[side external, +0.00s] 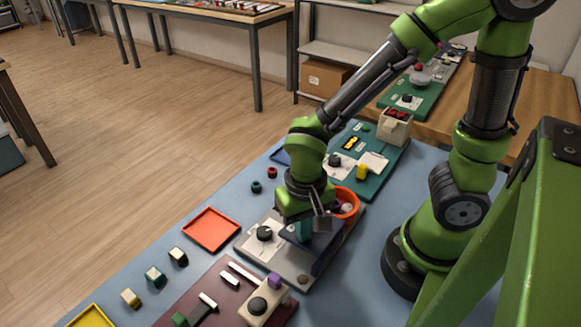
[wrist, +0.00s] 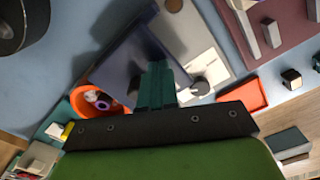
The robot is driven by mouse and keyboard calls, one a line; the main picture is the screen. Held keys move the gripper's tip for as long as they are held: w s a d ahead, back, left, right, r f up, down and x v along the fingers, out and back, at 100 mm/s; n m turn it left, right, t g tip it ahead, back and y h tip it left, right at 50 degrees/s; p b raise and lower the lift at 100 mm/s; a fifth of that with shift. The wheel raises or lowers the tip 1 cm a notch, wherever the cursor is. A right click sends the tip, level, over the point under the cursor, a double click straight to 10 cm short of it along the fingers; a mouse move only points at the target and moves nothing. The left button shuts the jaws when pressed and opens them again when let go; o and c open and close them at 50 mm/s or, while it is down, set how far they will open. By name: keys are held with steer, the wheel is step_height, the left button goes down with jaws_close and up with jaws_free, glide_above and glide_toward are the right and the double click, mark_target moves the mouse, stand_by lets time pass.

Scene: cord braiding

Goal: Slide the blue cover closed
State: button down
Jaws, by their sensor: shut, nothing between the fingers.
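The dark blue cover (side external: 326,246) sits on a grey board (side external: 292,267), to the right of a white plate with a dark knob (side external: 264,233). In the wrist view the cover (wrist: 122,52) is a flat dark blue panel with a raised edge. My gripper (side external: 303,233) points down over the board, at the cover's left side. In the wrist view its teal fingers (wrist: 155,68) are together, with nothing seen between them, and overlap the cover's edge. I cannot tell whether they touch it. My wrist hides part of the cover in the side view.
An orange bowl (side external: 346,203) with small items stands just behind the cover. A flat orange tray (side external: 211,229) lies to the left. A maroon board (side external: 215,300) with blocks is in front, and a teal board (side external: 385,157) is behind. Several small blocks lie on the blue mat.

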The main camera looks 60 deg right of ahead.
steer(key=shift+d, duration=5.6)
steer(key=shift+a, duration=0.15)
steer(key=shift+a, duration=0.5)
step_height(320, 180, up, 11)
step_height(320, 180, up, 7)
steer(key=w+a+n+t+y, duration=0.1)
steer(key=a+n+t+y, duration=0.1)
steer(key=t, duration=0.5)
steer(key=shift+w, duration=0.3)
